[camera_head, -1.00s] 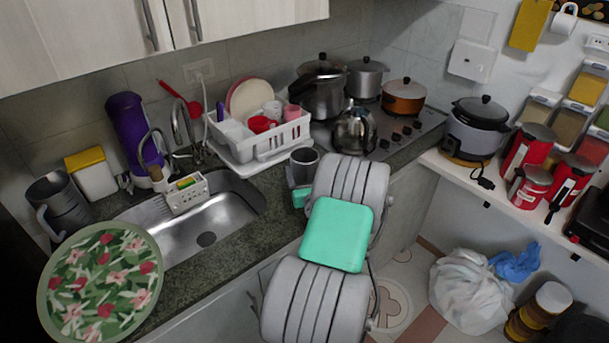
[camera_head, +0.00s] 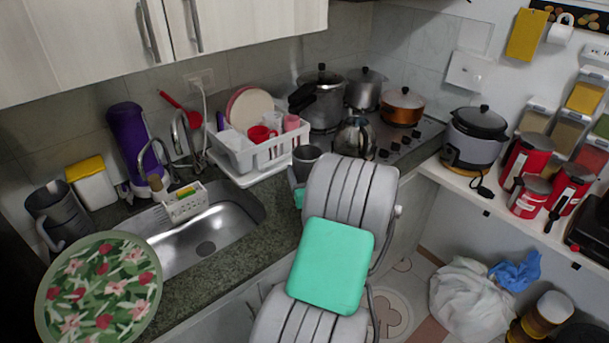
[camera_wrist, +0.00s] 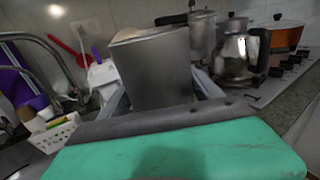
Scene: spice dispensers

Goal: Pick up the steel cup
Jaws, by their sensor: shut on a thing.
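The steel cup (camera_head: 306,158) is a dark grey metal cup above the counter, right of the sink, partly hidden by my arm in the head view. In the wrist view the steel cup (camera_wrist: 152,70) fills the middle and looks slightly tilted. My gripper (camera_wrist: 160,98) is shut on it, with a finger on each side of its lower body. In the head view my gripper (camera_head: 295,180) is mostly hidden behind my arm. I cannot tell how far the cup's base is from the counter.
A white dish rack (camera_head: 262,150) with cups and plates stands just behind. A steel kettle (camera_head: 355,138) is at the right by the stove, with pots behind. The sink (camera_head: 205,235) lies left, with a white sponge caddy (camera_head: 185,203) on its edge. A floral round tray (camera_head: 98,290) is at front left.

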